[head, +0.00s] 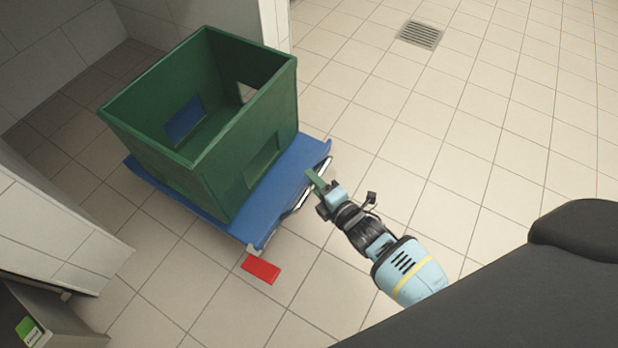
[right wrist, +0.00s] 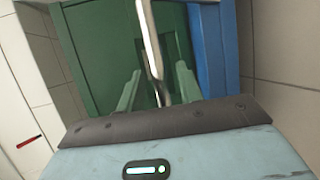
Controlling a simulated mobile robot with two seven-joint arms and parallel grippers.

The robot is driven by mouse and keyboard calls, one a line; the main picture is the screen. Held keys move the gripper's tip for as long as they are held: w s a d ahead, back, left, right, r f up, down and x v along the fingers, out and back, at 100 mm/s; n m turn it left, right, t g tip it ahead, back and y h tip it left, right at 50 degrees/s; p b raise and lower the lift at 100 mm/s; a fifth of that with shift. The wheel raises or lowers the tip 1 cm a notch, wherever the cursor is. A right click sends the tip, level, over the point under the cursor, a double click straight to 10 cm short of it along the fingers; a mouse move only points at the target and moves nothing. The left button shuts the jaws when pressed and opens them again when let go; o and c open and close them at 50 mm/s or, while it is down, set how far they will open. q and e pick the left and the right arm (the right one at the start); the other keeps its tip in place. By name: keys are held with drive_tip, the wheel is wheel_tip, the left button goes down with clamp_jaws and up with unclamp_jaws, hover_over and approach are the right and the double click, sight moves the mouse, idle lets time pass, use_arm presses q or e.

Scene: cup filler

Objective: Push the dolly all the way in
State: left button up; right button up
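The dolly (head: 289,176) is a low blue platform with a metal bar (head: 314,186) along its near right edge. A green crate (head: 243,140) stands on it. The dolly sits partly in a tiled recess between two walls. My right gripper (head: 314,179) is at the dolly's bar edge. In the right wrist view the green fingers (right wrist: 158,90) are spread apart, with the pale bar (right wrist: 149,40) running between them; I cannot tell if they touch it. The blue dolly (right wrist: 214,50) and green crate (right wrist: 100,45) show behind. My left gripper is not in view.
A red rectangle (head: 261,269) lies on the floor by the dolly's near corner. White walls (head: 60,225) stand left and behind (head: 268,22). A floor drain (head: 420,35) lies at the back. The tiled floor to the right is clear.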

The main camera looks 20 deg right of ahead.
drive_tip(key=shift+b+x, duration=0.45)
drive_tip(key=shift+x, duration=0.8)
clamp_jaws()
